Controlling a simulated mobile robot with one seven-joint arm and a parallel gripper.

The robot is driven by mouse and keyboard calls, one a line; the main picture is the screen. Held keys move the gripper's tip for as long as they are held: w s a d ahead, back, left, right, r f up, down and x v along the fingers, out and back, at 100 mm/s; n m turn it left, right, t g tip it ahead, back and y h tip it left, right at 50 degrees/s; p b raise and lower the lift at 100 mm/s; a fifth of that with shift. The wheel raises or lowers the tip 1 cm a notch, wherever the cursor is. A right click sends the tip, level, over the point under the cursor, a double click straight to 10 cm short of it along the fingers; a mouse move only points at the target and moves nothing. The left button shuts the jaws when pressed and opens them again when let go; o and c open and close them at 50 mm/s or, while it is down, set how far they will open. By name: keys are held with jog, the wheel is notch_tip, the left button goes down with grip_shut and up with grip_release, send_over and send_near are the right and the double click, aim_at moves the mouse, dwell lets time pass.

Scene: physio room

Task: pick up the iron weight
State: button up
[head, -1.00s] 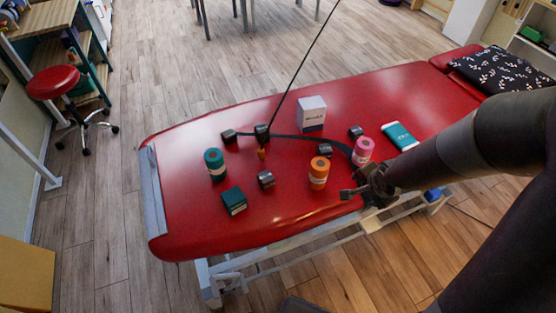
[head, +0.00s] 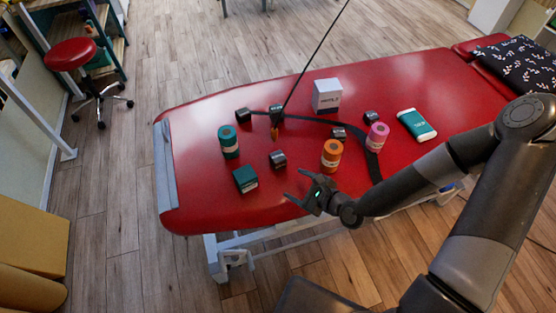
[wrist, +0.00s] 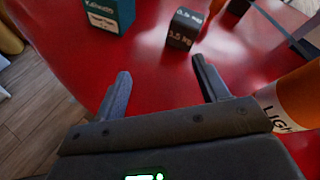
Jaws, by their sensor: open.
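Several small dark grey cubes that look like weights stand on the red treatment table (head: 200,190); which one is the iron weight I cannot tell. The nearest dark cube (head: 278,159) has white print, which seems to read 2.5 kg in the wrist view (wrist: 184,28). Other dark cubes stand farther back, at the left (head: 243,115), centre (head: 277,111) and right (head: 371,117), with another near the orange roll (head: 338,133). My gripper (head: 296,185) is open and empty near the table's front edge. In the wrist view the nearest cube is beyond the fingertips (wrist: 161,70), not between them.
A teal box (head: 245,179) and teal roll (head: 229,141) stand left of the nearest cube. An orange roll (head: 331,155) is close on the right. A pink roll (head: 377,136), white box (head: 327,95), black strap (head: 373,165) and thin dark cord (head: 314,56) are farther off.

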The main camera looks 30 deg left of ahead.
aim_at(281, 162)
jog(key=shift+s+a+f+m+t+y, duration=0.15)
jog(key=shift+a+m+t+y, duration=0.3)
jog(key=shift+m, duration=0.25)
jog(key=m+t, duration=0.1)
jog(key=m+t+y, duration=0.1)
jog(key=shift+a+m, duration=0.25)
jog(key=shift+m, duration=0.15)
jog(key=shift+f+m+t, duration=0.1)
jog(key=shift+m+t, duration=0.95)
jog(key=shift+m, duration=0.15)
jog(key=shift+d+m+t, duration=0.25)
jog(key=shift+m+t, duration=0.65)
jog(key=shift+m, duration=0.1)
jog(key=x, duration=1.2)
jog(key=shift+w, duration=0.2)
jog(key=shift+d, duration=0.1)
jog(key=c, duration=1.4)
jog(key=shift+c, duration=0.2)
